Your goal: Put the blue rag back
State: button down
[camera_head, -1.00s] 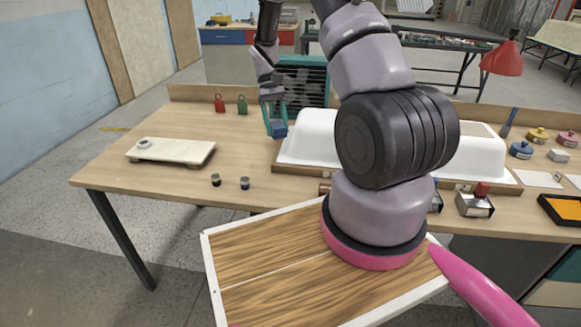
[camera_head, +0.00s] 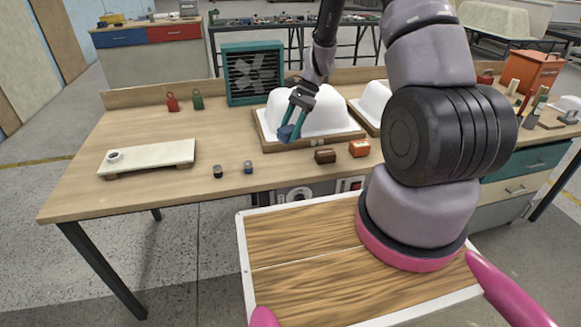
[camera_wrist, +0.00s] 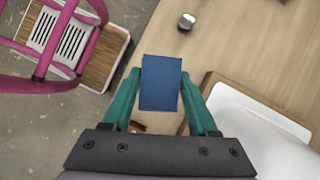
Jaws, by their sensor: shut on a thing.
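My gripper (camera_head: 292,126) is shut on the blue rag (camera_head: 286,132), a small folded block held between the teal fingers. The rag also shows in the wrist view (camera_wrist: 160,83), gripped along its two sides. In the head view the gripper is in front of the left white tub shell (camera_head: 310,112), near the left front part of its wooden base (camera_head: 330,138). In the wrist view the rag is over bare table, left of the white shell (camera_wrist: 255,125). I cannot tell how high the rag is above the table.
A brown block (camera_head: 325,156) and an orange block (camera_head: 359,148) sit near the table's front edge. A cream board (camera_head: 148,157) lies at the left. A teal fan (camera_head: 253,73) stands behind. The table's left middle is clear.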

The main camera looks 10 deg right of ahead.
aim_at(284, 166)
jog(key=m+t, duration=0.1)
jog(key=m, duration=0.1)
jog(key=m+t, duration=0.1)
jog(key=m, duration=0.1)
jog(key=shift+s+d+f, duration=0.1)
jog(key=shift+s+f, duration=0.05)
jog(key=shift+f, duration=0.55)
notch_tip(284, 166, down, 9)
jog(key=shift+f, duration=0.1)
jog(key=shift+c, duration=0.9)
grip_release()
jog(key=shift+f, duration=0.1)
